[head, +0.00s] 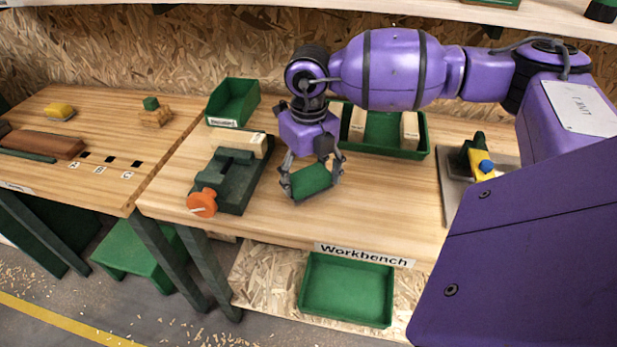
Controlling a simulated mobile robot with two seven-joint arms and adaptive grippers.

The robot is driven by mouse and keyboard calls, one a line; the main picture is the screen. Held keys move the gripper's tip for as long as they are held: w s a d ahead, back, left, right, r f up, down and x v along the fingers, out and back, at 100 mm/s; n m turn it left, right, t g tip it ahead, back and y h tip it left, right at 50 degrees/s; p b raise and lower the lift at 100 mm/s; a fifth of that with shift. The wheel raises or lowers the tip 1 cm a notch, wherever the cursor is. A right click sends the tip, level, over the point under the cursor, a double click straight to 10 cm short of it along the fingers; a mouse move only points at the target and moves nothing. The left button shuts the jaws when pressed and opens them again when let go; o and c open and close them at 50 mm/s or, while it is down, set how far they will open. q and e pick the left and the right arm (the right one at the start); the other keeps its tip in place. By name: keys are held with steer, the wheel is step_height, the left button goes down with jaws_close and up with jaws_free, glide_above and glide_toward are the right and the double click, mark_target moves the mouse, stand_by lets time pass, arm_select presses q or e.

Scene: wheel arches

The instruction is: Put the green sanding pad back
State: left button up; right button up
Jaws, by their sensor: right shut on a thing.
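The green sanding pad (311,181) is a small dark green block. My right gripper (312,184) is shut on it, with a finger on each side. The pad is tilted and looks held at or just above the workbench top (390,200); I cannot tell whether it touches the wood. It is right of the dark green vise with the orange knob (202,203). My left gripper is not in view.
An open green bin (233,102) stands at the back. A green tray (424,146) holding light wooden pieces is behind my right gripper. A yellow and blue tool (483,170) lies at the right. A green tray (345,290) sits below the bench. Another table (110,115) stands at the left.

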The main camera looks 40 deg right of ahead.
mark_target(309, 174)
steer(key=shift+f, duration=0.35)
steer(key=shift+f, duration=0.2)
steer(key=o, duration=1.1)
steer(key=shift+o, duration=0.2)
step_height(309, 174, up, 12)
steer(key=shift+r, duration=0.25)
